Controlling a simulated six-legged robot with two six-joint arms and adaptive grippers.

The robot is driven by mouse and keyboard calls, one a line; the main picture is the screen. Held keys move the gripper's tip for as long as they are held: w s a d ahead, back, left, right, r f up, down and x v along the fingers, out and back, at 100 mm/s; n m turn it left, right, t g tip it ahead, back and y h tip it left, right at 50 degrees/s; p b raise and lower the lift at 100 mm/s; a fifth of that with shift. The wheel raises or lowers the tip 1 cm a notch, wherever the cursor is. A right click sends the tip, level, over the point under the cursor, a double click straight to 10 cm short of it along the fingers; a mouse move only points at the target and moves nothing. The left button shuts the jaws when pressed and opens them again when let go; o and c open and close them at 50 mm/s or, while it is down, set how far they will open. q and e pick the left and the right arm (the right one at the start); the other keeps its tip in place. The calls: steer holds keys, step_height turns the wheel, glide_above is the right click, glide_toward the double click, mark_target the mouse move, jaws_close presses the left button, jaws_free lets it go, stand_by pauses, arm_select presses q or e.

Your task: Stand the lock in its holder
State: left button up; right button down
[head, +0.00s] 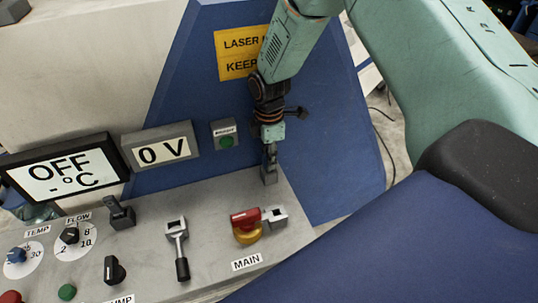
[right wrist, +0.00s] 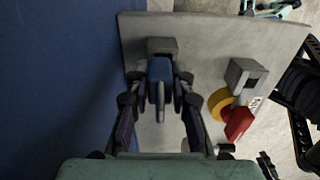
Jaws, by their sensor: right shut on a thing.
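The lock (right wrist: 159,70) shows in the right wrist view as a small dark blue body with a thin grey bar toward me. My right gripper (right wrist: 161,80) is shut on it, one finger on each side. A grey block, which looks like the holder (right wrist: 163,44), is right at the lock's far end. In the head view, my right gripper (head: 269,143) points down over the grey holder (head: 269,175) at the back right of the panel. The fingers hide most of the lock there. I cannot tell whether the lock is seated or only touching. My left gripper is not in view.
The red and yellow MAIN switch (head: 245,226) with a grey square-holed block (head: 274,217) is close in front. Knobs and displays fill the left side. A blue sloped wall (head: 320,150) rises behind.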

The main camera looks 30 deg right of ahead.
steer(key=shift+s+f, duration=0.1)
steer(key=shift+f, duration=0.2)
steer(key=shift+f+b, duration=0.35)
steer(key=shift+b, duration=0.05)
steer(key=c, duration=1.1)
jaws_free()
steer(key=shift+r, duration=0.1)
steer(key=shift+r, duration=0.1)
steer(key=shift+r, duration=0.35)
step_height(320, 180, up, 11)
steer(key=shift+r, duration=0.1)
